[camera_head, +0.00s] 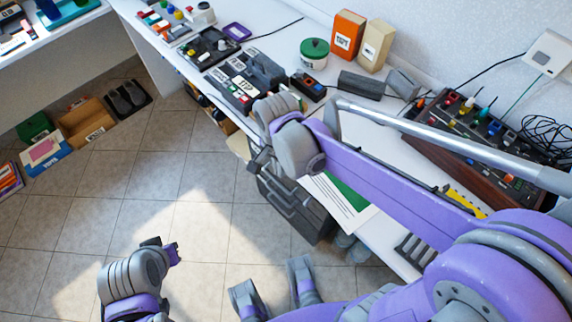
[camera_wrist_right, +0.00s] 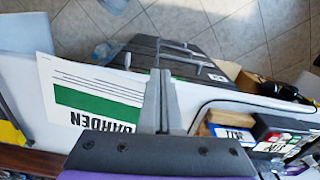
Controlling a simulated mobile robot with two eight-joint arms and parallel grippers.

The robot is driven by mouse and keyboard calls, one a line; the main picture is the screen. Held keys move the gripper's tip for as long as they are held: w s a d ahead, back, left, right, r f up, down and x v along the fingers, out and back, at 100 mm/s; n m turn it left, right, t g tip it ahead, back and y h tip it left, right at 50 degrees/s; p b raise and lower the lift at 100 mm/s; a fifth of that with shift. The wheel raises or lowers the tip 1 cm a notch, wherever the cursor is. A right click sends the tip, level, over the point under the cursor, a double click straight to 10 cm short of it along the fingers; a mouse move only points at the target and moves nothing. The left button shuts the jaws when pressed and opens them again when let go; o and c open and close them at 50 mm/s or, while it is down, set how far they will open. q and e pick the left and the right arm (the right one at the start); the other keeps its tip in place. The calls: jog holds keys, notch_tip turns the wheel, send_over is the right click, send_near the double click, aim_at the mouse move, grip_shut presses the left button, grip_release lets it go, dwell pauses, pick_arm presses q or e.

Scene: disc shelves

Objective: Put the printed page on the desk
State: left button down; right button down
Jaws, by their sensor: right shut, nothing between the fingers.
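The printed page (camera_head: 340,203), white with dark lines and a green band, lies flat on the white desk (camera_head: 385,240) along its front edge. One corner seems to stick out slightly past the edge. In the right wrist view the page (camera_wrist_right: 90,100) shows the upside-down word GARDEN, left of my fingers. My right gripper (camera_head: 257,158) hangs over the desk's front edge; in its wrist view the fingers (camera_wrist_right: 160,100) are shut and empty, beside the page. My right arm hides part of the page. My left arm's end (camera_head: 166,252) is low over the floor, its fingers unclear.
A dark drawer unit (camera_head: 297,205) stands under the desk edge. A mixing panel with cables (camera_head: 490,130), an orange box (camera_head: 346,33), a green-lidded tub (camera_head: 314,52) and a device (camera_head: 245,80) crowd the desk. Boxes (camera_head: 85,120) lie on the left floor; the tiled middle is clear.

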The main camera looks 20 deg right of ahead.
jog(key=w+d+f+b, duration=0.1)
jog(key=w+d+f, duration=0.1)
jog(key=f, duration=0.5)
jog(key=shift+d, duration=0.8)
jog(key=w+d, duration=0.1)
jog(key=d, duration=0.1)
jog(key=w+d, duration=0.1)
jog(key=d, duration=0.1)
jog(key=w+d, duration=0.1)
jog(key=d, duration=0.1)
jog(key=shift+w+d, duration=0.3)
jog(key=shift+r, duration=0.1)
jog(key=shift+s+a, duration=0.1)
